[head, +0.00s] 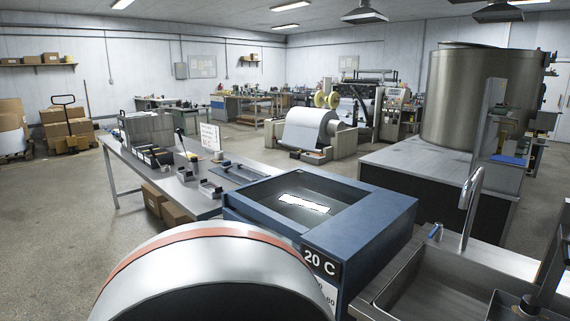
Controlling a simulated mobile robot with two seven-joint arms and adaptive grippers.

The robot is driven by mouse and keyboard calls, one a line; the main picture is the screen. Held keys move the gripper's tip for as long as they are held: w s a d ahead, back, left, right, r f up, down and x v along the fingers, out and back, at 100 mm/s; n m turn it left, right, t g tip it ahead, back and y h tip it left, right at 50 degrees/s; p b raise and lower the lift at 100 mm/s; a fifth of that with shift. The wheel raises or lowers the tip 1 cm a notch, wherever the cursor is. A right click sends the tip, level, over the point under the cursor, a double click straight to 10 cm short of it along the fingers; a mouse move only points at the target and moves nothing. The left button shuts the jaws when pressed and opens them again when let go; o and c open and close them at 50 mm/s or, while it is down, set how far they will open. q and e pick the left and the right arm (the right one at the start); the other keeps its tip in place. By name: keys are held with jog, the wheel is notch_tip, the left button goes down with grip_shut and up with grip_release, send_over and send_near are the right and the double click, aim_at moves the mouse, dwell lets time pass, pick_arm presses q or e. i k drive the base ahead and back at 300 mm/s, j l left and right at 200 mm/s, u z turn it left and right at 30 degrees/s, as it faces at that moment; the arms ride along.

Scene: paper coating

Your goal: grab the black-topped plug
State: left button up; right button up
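I cannot make out the black-topped plug for certain. A small dark round piece (528,303) shows at the bottom right, by the metal sink (435,285), and is too cut off and small to identify. Neither gripper is in view.
A blue bath (385,205) marked 20 C stands in front of me. A curved tap (470,210) rises at the sink. A large steel tank (468,100) stands on a bench at right. A metal table (130,155) with small parts is at left. Open floor lies left.

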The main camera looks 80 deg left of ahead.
aim_at(194, 159)
jog(key=u, duration=3.1)
jog(key=i+j+u, duration=0.15)
jog(key=u, duration=0.9)
jog(key=i, duration=4.4)
jog(key=i+z, duration=0.3)
jog(key=i, duration=0.25)
jog(key=i+j+z, duration=0.3)
jog(key=i, duration=0.2)
jog(key=i+l, duration=0.05)
jog(key=l, duration=0.05)
